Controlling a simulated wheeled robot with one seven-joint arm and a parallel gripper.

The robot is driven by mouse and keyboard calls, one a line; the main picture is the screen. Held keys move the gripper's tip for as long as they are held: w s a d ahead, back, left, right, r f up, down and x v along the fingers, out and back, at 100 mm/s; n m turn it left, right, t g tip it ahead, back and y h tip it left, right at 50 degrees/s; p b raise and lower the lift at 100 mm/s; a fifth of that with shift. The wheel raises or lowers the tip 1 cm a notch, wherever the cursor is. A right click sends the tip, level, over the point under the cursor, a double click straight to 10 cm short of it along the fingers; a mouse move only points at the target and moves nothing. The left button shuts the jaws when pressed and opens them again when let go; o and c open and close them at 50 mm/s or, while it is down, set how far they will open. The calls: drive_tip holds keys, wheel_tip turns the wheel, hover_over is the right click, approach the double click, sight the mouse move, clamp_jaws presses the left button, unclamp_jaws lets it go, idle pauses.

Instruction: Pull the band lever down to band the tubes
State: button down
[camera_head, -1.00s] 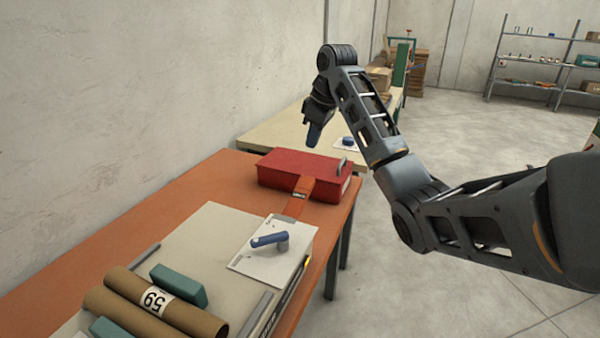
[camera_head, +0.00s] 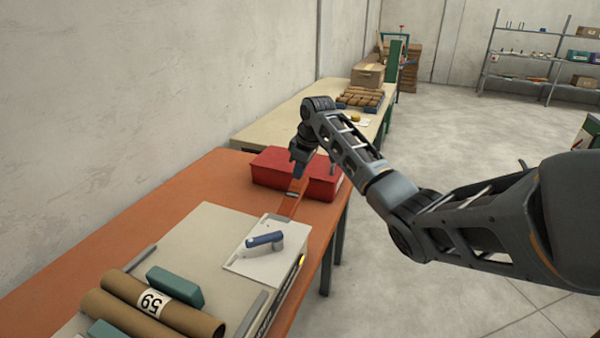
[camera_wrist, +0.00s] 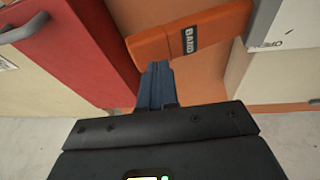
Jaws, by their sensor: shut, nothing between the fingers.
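A white plate (camera_head: 250,262) with a blue-handled crank (camera_head: 265,240) lies between the tubes and the red box. Teal blocks (camera_head: 175,287) sit by the tubes. A pale table (camera_head: 265,131) stands behind, and a wall runs along the left. Floor on the right is open.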

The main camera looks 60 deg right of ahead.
drive_tip(key=shift+d+f, duration=0.3)
drive_tip(key=shift+f, duration=0.5)
